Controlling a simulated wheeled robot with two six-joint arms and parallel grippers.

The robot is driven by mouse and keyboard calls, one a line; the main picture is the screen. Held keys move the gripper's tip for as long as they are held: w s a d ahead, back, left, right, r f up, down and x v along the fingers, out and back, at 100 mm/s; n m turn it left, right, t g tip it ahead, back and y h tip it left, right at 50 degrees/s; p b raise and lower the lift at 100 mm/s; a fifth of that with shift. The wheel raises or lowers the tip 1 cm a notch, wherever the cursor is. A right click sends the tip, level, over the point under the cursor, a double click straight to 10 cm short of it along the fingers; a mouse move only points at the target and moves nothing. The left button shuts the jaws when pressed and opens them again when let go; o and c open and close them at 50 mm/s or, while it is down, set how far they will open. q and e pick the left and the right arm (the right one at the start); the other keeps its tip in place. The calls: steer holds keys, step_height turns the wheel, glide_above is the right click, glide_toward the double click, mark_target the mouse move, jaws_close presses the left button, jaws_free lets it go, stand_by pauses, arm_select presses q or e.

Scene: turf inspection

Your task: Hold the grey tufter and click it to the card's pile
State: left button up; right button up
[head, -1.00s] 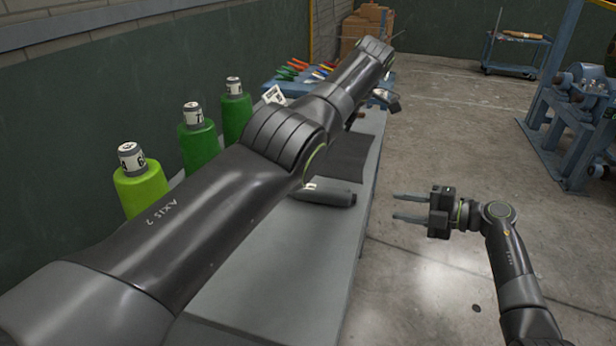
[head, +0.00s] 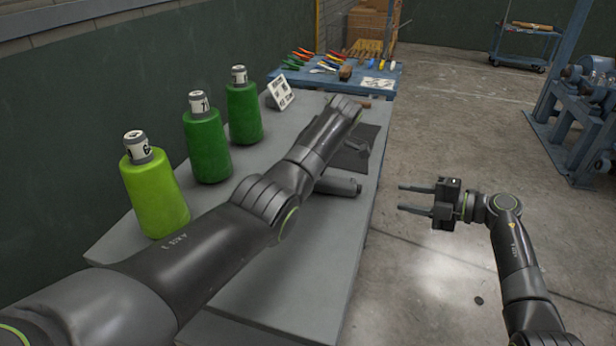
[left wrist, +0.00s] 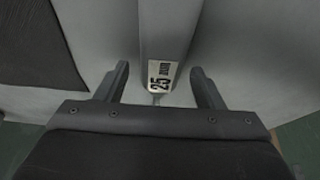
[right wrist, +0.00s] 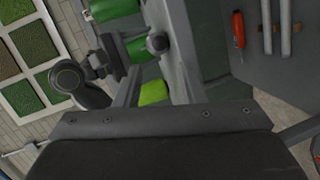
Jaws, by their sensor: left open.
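The grey tufter (head: 338,185) lies on the grey table, partly covered by my left arm in the head view. In the left wrist view the tufter (left wrist: 170,28) runs up the middle, with a white label marked 25 at its near end. My left gripper (left wrist: 160,70) is open, with one finger on each side of that labelled end and gaps between. A dark flat sheet (head: 372,134), perhaps the card, lies beyond the tufter; its pile cannot be made out. My right gripper (head: 401,199) is open and empty, off the table's right side.
A blue bench (head: 300,82) with tools is at the far end.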

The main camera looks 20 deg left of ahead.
arm_select(q)
steer(key=shift+a+f, duration=0.2)
steer(key=shift+f, duration=0.2)
